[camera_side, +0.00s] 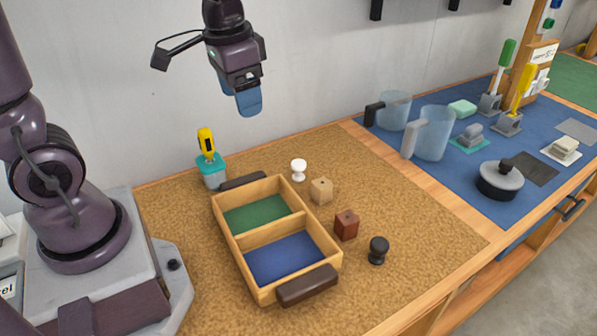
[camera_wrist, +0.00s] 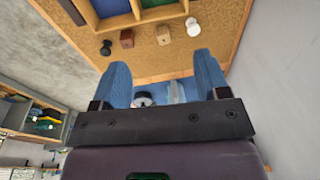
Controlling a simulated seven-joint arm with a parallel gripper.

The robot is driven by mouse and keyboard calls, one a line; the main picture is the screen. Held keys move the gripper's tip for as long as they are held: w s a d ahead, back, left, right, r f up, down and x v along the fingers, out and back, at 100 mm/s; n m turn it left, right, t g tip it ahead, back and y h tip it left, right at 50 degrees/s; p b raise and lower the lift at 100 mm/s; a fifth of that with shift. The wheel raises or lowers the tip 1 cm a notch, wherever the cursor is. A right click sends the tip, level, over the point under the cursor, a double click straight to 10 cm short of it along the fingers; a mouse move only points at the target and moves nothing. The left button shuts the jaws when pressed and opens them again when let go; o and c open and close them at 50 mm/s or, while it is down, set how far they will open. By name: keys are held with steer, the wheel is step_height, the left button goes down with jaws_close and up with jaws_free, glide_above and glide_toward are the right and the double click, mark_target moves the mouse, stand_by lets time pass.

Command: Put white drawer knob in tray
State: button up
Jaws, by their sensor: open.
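The white drawer knob (camera_side: 298,168) stands on the cork mat, just beyond the tray's far right corner. It also shows in the wrist view (camera_wrist: 193,26), near the top. The wooden tray (camera_side: 327,246) has a green-lined compartment at the back and a blue-lined one at the front, both empty, with dark handles at its ends. My gripper (camera_side: 248,103) is high above the mat's back edge, up and to the left of the white knob. In the wrist view its blue fingers (camera_wrist: 163,82) are apart with nothing between them.
A light wooden cube knob (camera_side: 321,191), a red-brown cube knob (camera_side: 346,225) and a black knob (camera_side: 378,250) stand right of the tray. A teal holder with a yellow-handled tool (camera_side: 211,165) stands behind it. Clear jugs (camera_side: 434,132) and a lidded pot (camera_side: 499,181) are on the blue mat.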

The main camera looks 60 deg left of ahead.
steer(key=w+a+f+m+g, duration=0.2)
steer(key=w+a+f+m, duration=0.25)
steer(key=w+f, duration=0.25)
steer(key=m, duration=1.2)
glide_above(297, 160)
step_height(297, 160, down, 8)
steer(key=shift+t+h, duration=0.3)
step_height(297, 160, down, 13)
steer(key=shift+f, duration=0.1)
steer(key=c, duration=1.1)
steer(key=shift+r, duration=0.2)
